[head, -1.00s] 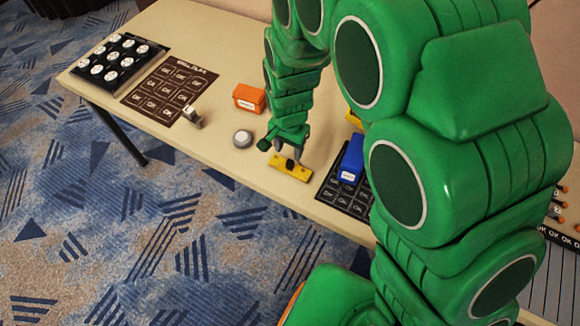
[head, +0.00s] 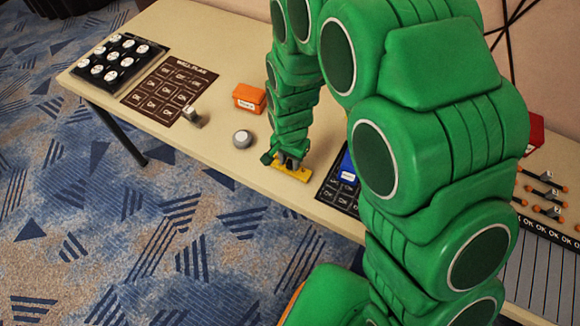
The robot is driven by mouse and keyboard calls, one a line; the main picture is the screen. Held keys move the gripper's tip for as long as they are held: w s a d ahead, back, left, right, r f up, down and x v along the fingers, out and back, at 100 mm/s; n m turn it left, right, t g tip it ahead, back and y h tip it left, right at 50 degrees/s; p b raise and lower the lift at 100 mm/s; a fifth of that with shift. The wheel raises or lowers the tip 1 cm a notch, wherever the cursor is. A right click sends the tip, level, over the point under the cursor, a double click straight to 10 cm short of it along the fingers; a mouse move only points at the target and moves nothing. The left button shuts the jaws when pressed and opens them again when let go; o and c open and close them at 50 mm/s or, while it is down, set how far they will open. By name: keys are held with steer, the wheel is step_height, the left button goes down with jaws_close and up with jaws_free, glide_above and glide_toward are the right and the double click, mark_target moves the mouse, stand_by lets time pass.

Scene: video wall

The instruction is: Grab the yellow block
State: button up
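The yellow block (head: 302,175) lies flat near the front edge of the table. My gripper (head: 289,164) points down from above and is low over the block's middle, its fingertips at the block. My green wrist and the fingers themselves cover the middle of the block, so I cannot tell whether the fingers are closed on it. The block appears to rest on the table.
A grey round knob (head: 242,139) and an orange box (head: 249,97) are left of my gripper. A blue block (head: 348,168) sits on a dark printed mat (head: 338,194) to the right, partly behind my arm. A small metal piece (head: 191,116) lies farther left.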

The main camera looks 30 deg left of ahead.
jaws_close()
